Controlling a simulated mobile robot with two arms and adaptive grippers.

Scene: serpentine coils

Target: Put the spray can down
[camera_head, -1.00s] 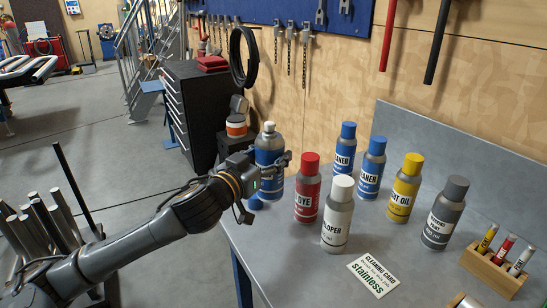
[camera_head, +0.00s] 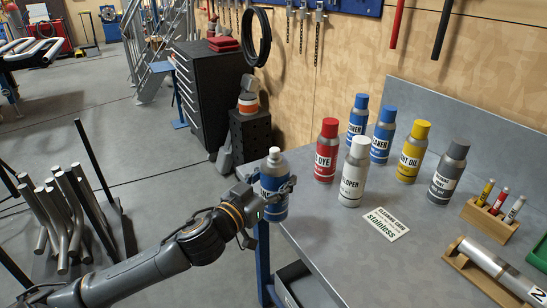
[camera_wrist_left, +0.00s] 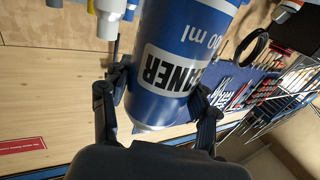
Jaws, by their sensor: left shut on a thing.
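A spray can (camera_head: 271,172) with a blue label and a bare white nozzle is upright in my left gripper (camera_head: 280,190). The gripper's fingers are shut around its body. The can is at the left front corner of the grey workbench (camera_head: 330,255); I cannot tell whether its base touches the top. In the left wrist view the can (camera_wrist_left: 185,45) fills the space between the fingers (camera_wrist_left: 163,88), and part of its label reads "ANER". My right gripper is not in view.
On the bench stand a red can (camera_head: 326,150), a white can (camera_head: 354,175), two blue cans (camera_head: 380,138), a yellow can (camera_head: 411,155) and a grey can (camera_head: 446,175). Bench top left of the card is free.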

